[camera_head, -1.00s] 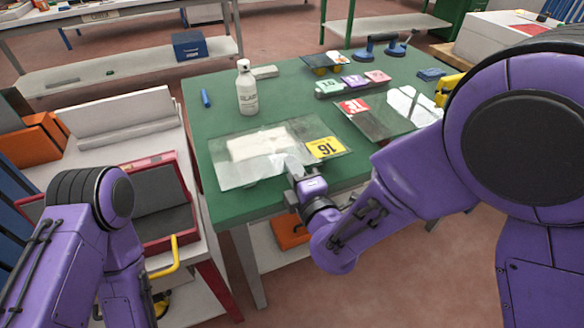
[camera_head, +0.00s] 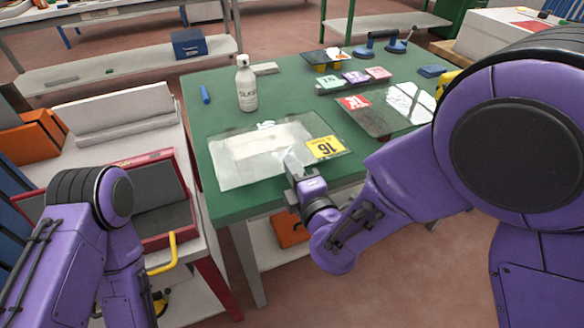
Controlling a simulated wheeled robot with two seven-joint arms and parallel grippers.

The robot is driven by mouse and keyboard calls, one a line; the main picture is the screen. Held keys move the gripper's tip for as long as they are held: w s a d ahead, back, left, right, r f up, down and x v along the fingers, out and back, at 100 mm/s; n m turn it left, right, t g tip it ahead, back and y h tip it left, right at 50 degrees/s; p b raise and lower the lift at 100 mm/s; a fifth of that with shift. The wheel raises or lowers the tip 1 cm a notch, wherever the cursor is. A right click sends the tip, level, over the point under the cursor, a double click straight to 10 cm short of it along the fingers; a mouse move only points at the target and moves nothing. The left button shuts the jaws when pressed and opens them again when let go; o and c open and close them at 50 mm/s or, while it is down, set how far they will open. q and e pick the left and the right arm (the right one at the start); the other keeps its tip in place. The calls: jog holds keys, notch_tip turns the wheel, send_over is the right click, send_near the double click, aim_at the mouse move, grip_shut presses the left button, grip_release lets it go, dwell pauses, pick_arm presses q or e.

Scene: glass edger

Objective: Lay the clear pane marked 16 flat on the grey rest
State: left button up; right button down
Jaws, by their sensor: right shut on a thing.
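The clear pane marked 16 (camera_head: 235,173) is over the front left of the green table, with its yellow label (camera_head: 325,147) at the right end. My right gripper (camera_head: 292,165) is shut on its front edge near the label. A pale, flat block (camera_head: 262,143) shows through the pane; I cannot tell whether the pane touches it. A dark grey pad (camera_head: 163,222) lies in a red-walled tray at the left; I cannot tell which of these is the grey rest. My left arm is at the lower left, its gripper out of view.
A white bottle (camera_head: 246,85) stands just behind the pane, with a blue marker (camera_head: 205,94) to its left. Another pane with a red label (camera_head: 375,112) lies to the right. Small coloured blocks (camera_head: 355,77) and a blue suction lifter (camera_head: 378,45) are farther back.

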pick_arm(q)
jog(key=shift+f, duration=0.1)
pick_arm(e)
jog(key=shift+f, duration=0.1)
jog(key=c, duration=1.1)
grip_release()
jog(key=shift+c, duration=0.2)
